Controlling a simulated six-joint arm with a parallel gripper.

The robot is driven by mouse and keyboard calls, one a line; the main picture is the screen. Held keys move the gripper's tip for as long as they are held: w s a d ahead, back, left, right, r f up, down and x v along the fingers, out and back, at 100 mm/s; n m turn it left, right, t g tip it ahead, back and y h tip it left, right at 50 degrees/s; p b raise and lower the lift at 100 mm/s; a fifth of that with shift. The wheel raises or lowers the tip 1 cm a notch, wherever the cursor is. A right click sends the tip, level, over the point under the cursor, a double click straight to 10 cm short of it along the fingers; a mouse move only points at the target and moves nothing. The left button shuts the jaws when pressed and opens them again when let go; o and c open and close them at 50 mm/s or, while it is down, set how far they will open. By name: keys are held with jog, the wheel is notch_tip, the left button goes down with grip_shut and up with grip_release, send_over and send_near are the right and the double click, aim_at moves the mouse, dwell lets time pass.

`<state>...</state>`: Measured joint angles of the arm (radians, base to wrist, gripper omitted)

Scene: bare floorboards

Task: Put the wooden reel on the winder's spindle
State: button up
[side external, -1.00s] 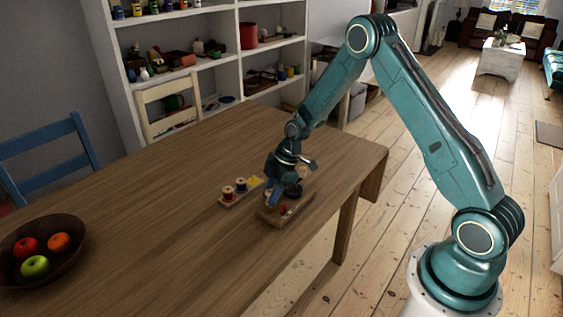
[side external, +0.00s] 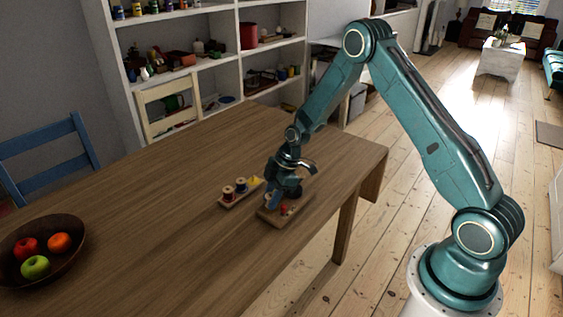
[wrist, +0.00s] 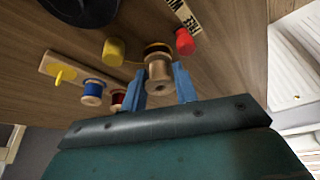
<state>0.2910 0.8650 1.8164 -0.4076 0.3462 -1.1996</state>
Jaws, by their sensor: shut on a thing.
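My gripper (wrist: 160,88) has its two blue fingers shut on the plain wooden reel (wrist: 158,70). In the side view my gripper (side external: 279,197) is low over the winder (side external: 271,216), a wooden board near the table's right end. The reel is not distinct there. In the wrist view a dark and yellow round part (wrist: 157,47) shows just behind the reel. A red knob (wrist: 185,42) and a yellow piece (wrist: 114,50) stand either side. The spindle is hidden, so I cannot tell whether the reel is around it or above it.
A small wooden rack (side external: 233,203) left of the winder holds a red reel (side external: 228,192), a blue reel (side external: 241,185) and a yellow peg (wrist: 62,75). A fruit bowl (side external: 74,262) stands at the table's left. The table between is clear.

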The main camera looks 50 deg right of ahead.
jog(key=shift+f, duration=0.4)
dwell(0.3)
jog(key=o, duration=1)
jog(key=shift+r, duration=0.1)
jog(key=shift+r, duration=3.4)
